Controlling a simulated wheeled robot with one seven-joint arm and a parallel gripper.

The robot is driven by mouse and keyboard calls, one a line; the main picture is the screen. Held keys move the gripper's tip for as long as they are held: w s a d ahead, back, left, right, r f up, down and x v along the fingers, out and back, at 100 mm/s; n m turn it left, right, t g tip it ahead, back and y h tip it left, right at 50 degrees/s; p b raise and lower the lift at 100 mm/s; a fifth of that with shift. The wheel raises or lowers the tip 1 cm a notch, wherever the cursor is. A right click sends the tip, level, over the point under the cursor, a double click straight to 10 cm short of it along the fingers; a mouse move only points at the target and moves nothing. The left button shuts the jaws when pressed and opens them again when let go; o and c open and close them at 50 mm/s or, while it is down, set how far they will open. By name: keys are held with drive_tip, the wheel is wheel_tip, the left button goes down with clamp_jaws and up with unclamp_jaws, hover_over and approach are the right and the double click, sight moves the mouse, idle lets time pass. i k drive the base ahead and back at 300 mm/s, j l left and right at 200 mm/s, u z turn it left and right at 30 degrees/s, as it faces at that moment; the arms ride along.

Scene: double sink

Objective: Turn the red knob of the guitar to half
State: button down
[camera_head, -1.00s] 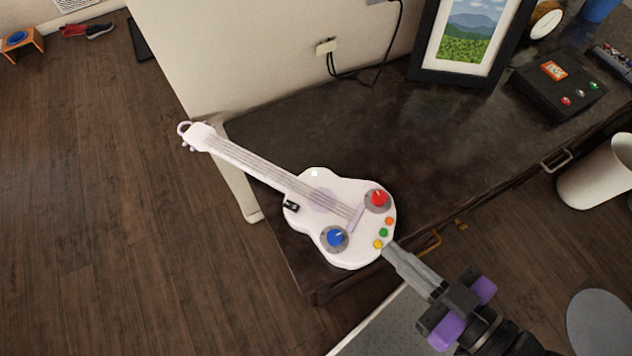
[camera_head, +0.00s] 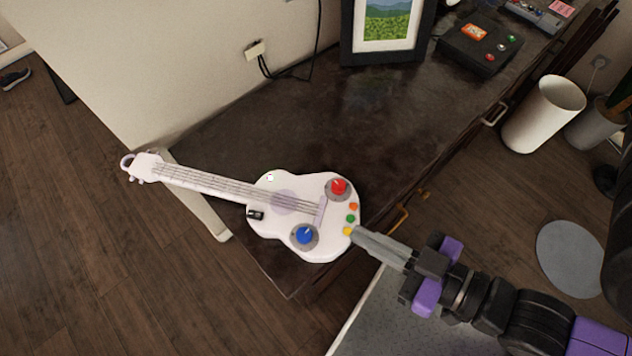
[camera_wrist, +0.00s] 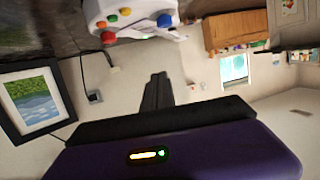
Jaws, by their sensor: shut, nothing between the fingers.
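The white toy guitar (camera_head: 270,225) lies on the dark tabletop near its front left corner, with its neck pointing left. Its red knob (camera_head: 338,187) is on the upper right of the body and its blue knob (camera_head: 304,235) is lower left of that. My gripper (camera_head: 356,236) is shut and empty, its tips at the guitar's right edge beside the yellow button. I cannot tell if they touch it. In the wrist view the shut fingers (camera_wrist: 158,78) point toward the room, with the guitar (camera_wrist: 130,12) upside down above and the red knob (camera_wrist: 108,38) at its edge.
A framed picture (camera_head: 388,30) and a black box with buttons (camera_head: 482,46) stand at the back right of the table. A white bin (camera_head: 543,113) is on the floor to the right. The tabletop behind the guitar is clear.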

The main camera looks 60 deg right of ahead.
sight(338, 186)
drive_tip(key=k+j, duration=0.15)
drive_tip(key=j, duration=0.2)
drive_tip(key=k+j, duration=0.1)
drive_tip(key=j, duration=0.25)
drive_tip(key=k+j, duration=0.15)
drive_tip(key=j, duration=0.2)
drive_tip(key=k+j, duration=0.15)
drive_tip(key=j, duration=0.25)
drive_tip(key=k+j, duration=0.1)
drive_tip(key=j, duration=0.25)
